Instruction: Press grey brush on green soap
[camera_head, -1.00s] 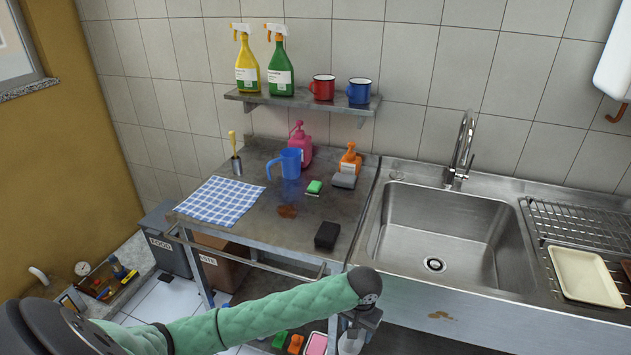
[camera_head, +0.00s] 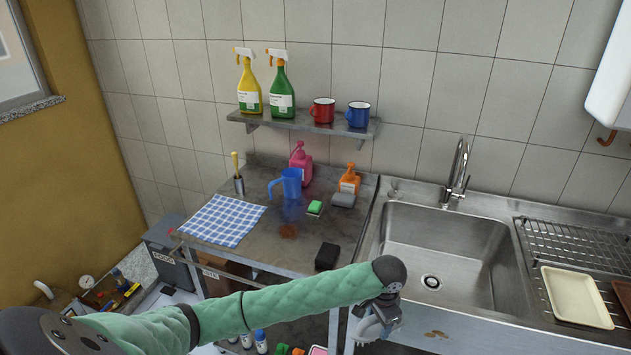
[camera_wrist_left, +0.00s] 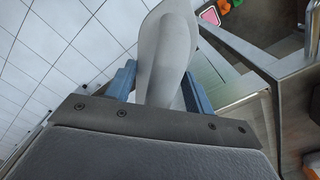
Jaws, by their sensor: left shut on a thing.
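A pale grey thing, likely the grey brush (camera_wrist_left: 168,55), is held between the blue fingers of my left gripper (camera_wrist_left: 160,85). In the head view my left gripper (camera_head: 380,316) hangs at the front edge, between the steel table and the sink, and the pale grey thing (camera_head: 366,329) shows below it. My right gripper is not in view.
On the steel table (camera_head: 262,245) stand a blue jug (camera_head: 288,184), pink bottle (camera_head: 301,163) and orange dispenser (camera_head: 350,180). A grey block (camera_head: 343,200) lies beside the green one, and a black block (camera_head: 327,256) near the front edge. The sink (camera_head: 450,240) is empty.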

